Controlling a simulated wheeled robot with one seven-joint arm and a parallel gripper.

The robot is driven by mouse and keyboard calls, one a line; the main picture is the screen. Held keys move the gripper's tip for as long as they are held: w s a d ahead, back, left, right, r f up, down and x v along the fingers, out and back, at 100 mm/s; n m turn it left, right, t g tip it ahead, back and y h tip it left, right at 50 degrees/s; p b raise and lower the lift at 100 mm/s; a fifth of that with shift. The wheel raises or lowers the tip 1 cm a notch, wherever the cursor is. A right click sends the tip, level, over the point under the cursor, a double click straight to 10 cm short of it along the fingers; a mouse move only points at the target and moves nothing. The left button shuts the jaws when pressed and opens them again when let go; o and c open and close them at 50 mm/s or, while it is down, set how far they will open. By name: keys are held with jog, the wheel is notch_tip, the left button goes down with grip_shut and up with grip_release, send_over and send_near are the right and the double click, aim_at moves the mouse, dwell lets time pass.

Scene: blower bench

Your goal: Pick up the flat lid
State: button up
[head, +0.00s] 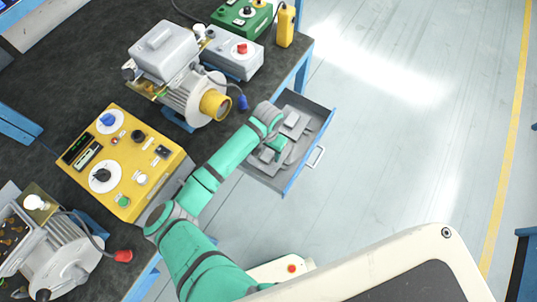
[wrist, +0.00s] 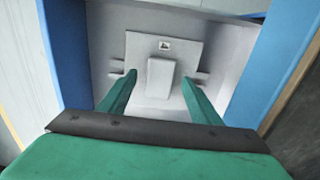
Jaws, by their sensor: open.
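The flat lid (wrist: 185,58) is a pale grey square plate with a raised block handle and a small dark picture mark near one edge. It lies in the open drawer (head: 325,128) of the bench. My gripper (wrist: 158,79) is open above it, with the green fingers on either side of the handle and a gap left and right. Whether the fingertips are level with the handle is hard to tell. In the head view my gripper (head: 279,146) is over the drawer, among grey shapes that I cannot clearly tell apart.
The drawer's blue walls (wrist: 65,50) rise close on both sides. The dark bench top (head: 60,85) carries a yellow control box (head: 150,165), a grey motor unit (head: 165,55), a grey box (head: 235,55) and a green box (head: 240,18). The floor to the right is clear.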

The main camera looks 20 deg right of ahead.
jog(key=shift+f, duration=0.8)
jog(key=shift+c, duration=0.4)
jog(key=c, duration=1.1)
jog(key=shift+c, duration=0.2)
